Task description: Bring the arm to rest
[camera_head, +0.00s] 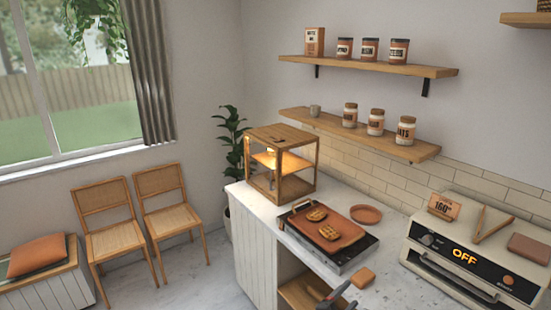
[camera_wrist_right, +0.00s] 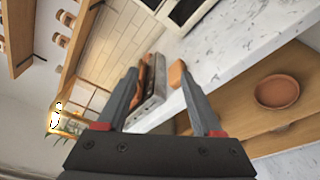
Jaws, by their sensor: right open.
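My right gripper (camera_head: 338,296) shows at the bottom of the head view, by the front edge of the counter. In the right wrist view its two fingers (camera_wrist_right: 165,100) are spread apart with nothing between them. Beyond the fingers the wrist view shows the counter and the side of the griddle. My left gripper is not in either view.
The white counter (camera_head: 395,290) holds a griddle (camera_head: 325,235) with two browned pieces, a terracotta dish (camera_head: 366,214), a small block (camera_head: 363,278), a lit wooden cabinet (camera_head: 282,165) and an oven (camera_head: 475,255) reading OFF. An open wooden shelf (camera_head: 298,292) lies below the counter.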

